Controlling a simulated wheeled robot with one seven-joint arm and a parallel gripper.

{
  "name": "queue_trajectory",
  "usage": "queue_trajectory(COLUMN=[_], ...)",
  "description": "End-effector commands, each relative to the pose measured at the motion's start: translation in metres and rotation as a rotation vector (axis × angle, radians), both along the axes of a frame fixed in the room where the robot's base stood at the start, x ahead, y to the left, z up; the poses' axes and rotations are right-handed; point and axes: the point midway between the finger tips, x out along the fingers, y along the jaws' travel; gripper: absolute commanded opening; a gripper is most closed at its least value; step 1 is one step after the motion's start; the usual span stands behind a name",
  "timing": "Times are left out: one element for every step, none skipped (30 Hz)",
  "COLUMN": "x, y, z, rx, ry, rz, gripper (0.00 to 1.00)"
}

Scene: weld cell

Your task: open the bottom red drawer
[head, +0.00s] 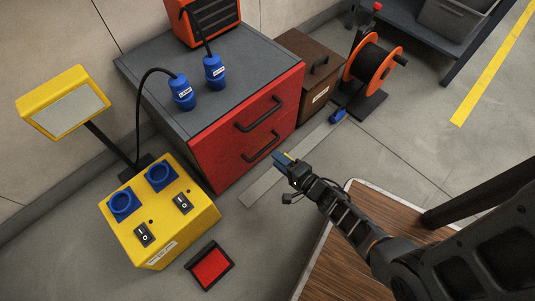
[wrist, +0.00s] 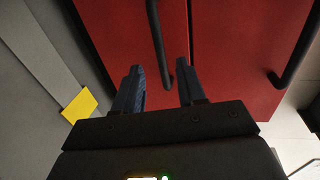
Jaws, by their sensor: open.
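The grey cabinet (head: 150,75) has two red drawers, both shut flush. The bottom red drawer (head: 225,172) carries a black bar handle (head: 261,147). The top red drawer (head: 270,98) has a similar handle (head: 258,113). My gripper (head: 281,161) is open and empty, low in front of the bottom drawer, to the right of its handle in the head view. In the wrist view, the bottom handle (wrist: 157,40) shows between my two fingers (wrist: 160,80); I cannot tell whether they reach around it. The top handle (wrist: 298,50) lies further right there.
A yellow switch box (head: 160,215) with blue sockets stands left of the cabinet. A red-and-black tray-like item (head: 210,267) lies on the floor. A brown box (head: 312,65) and orange cable reel (head: 374,65) stand right. A wooden tabletop (head: 345,255) lies below my arm.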

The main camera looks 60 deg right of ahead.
Motion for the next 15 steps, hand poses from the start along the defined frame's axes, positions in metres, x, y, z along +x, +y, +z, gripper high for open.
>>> queue_trajectory(x=[0.009, 0.013, 0.019, 0.024, 0.028, 0.033, 0.037, 0.040, 0.045, 0.048, 0.050, 0.052, 0.053, 0.054, 0.056], y=[-0.003, -0.005, -0.006, -0.008, -0.009, -0.011, -0.011, -0.012, -0.013, -0.014, -0.015, -0.015, -0.016, -0.016, -0.016], z=[-0.003, -0.005, -0.007, -0.008, -0.008, -0.009, -0.010, -0.011, -0.012, -0.012, -0.012, -0.012, -0.012, -0.012, -0.012], rx=[-0.003, -0.003, -0.002, -0.003, -0.003, -0.004, -0.004, -0.004, -0.003, -0.003, -0.003, -0.003, -0.002, -0.002, -0.002], ry=[-0.003, -0.003, -0.003, -0.002, -0.002, -0.002, -0.002, -0.001, -0.001, -0.001, -0.001, -0.001, -0.001, 0.000, 0.000], rz=[0.000, 0.000, -0.001, -0.001, -0.001, 0.000, 0.001, 0.000, 0.001, 0.001, 0.002, 0.001, 0.000, 0.000, 0.000], gripper=[0.40, 0.40, 0.40, 0.40, 0.40, 0.40, 0.40, 0.40, 0.40, 0.40, 0.40, 0.40, 0.40, 0.40, 0.40])
